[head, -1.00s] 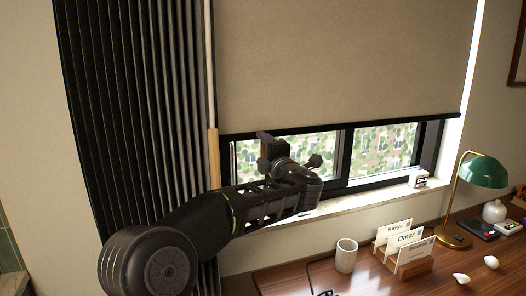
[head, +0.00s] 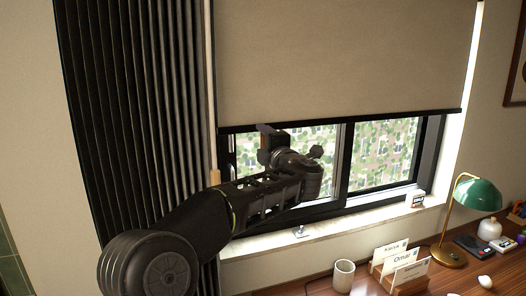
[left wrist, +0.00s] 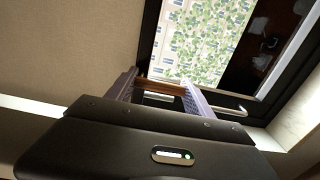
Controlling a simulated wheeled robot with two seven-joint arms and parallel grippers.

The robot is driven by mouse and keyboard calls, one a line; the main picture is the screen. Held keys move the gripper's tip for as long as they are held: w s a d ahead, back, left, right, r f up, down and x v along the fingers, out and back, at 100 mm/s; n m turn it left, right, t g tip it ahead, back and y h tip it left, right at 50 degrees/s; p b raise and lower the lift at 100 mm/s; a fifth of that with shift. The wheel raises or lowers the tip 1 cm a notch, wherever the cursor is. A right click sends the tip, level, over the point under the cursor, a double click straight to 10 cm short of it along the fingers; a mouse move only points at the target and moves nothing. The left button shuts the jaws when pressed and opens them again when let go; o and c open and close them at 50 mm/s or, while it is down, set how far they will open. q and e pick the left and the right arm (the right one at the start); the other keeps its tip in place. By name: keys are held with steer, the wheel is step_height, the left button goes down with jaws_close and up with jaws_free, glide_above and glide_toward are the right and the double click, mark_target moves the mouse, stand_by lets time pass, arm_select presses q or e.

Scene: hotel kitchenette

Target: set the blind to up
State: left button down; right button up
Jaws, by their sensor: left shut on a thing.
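The beige roller blind (head: 340,60) hangs over the upper part of the window; its dark bottom bar (head: 400,113) leaves the lower panes open to view. My left gripper (head: 290,158) is in front of the window just below that bar. Its fingertips are hard to make out in the head view. In the left wrist view my left gripper (left wrist: 160,90) has a brown, wood-coloured bar (left wrist: 160,84) between its fingers and is shut on it, close by the blind's edge. A wooden stick (head: 214,177) hangs at the window's left, partly behind my arm. My right gripper is not in view.
A dark pleated curtain (head: 130,110) hangs left of the window. Below are the sill (head: 375,220) with a small box (head: 415,199), and a desk with a mug (head: 343,276), a card holder (head: 382,284) and a green lamp (head: 480,194).

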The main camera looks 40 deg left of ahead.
arm_select(q)
step_height(320, 180, up, 14)
steer(key=p, duration=0.7)
steer(key=shift+f, duration=0.15)
step_height(320, 180, up, 15)
steer(key=shift+p, duration=0.55)
steer(key=shift+c, duration=1.9)
jaws_free()
steer(key=shift+s+d+f+b, duration=0.15)
steer(key=shift+s+d+b, duration=0.1)
steer(key=shift+d+b, duration=0.15)
steer(key=b, duration=0.3)
glide_toward(257, 31)
steer(key=shift+v, duration=1)
